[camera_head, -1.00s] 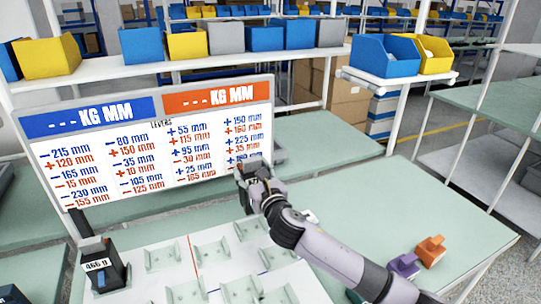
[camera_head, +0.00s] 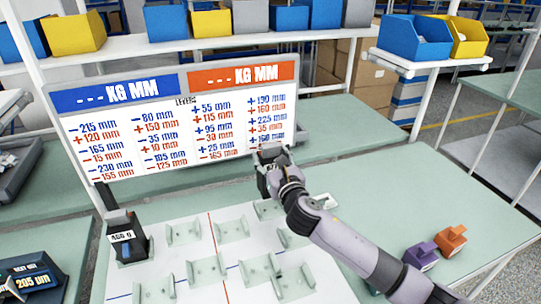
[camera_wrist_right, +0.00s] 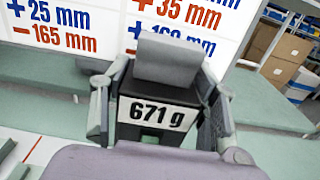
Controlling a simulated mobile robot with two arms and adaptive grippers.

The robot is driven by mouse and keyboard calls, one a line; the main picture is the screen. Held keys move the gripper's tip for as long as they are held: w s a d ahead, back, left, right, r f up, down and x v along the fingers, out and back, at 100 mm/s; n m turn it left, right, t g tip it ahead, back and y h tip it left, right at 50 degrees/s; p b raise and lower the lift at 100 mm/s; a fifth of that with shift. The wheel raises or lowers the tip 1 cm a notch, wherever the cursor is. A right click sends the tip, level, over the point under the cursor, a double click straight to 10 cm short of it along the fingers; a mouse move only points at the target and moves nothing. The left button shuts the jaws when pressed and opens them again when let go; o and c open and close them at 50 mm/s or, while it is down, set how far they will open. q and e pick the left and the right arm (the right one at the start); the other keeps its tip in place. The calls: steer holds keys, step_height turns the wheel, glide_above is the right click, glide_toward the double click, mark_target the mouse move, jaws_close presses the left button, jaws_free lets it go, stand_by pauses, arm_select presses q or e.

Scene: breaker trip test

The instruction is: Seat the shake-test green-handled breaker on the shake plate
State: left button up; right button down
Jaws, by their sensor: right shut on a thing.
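My right gripper (camera_head: 271,160) is shut on a black block (camera_wrist_right: 160,133) with a white label reading "671 g" and a grey upper part. The wrist view shows the gripper's grey fingers on both sides of it. The block is near the lower right corner of the display board, over the back of the white sheet; whether it touches anything cannot be told. A dark device (camera_head: 33,277) with a lit readout of about "205" is at the lower left.
A white sheet (camera_head: 185,255) carries several pale green brackets (camera_head: 205,270). A black labelled block (camera_head: 124,245) stands at its left. A purple block (camera_head: 422,255) and an orange block (camera_head: 450,239) sit at right. The display board (camera_head: 180,120) stands behind.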

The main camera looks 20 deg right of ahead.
steer(key=shift+f+b, duration=1.3)
steer(key=shift+f, duration=0.7)
steer(key=shift+p, duration=0.75)
steer(key=shift+f+b, duration=1.3)
steer(key=shift+f, duration=0.55)
stand_by(0.3)
steer(key=c, duration=0.7)
jaws_free()
steer(key=shift+a, duration=0.1)
steer(key=shift+o, duration=0.9)
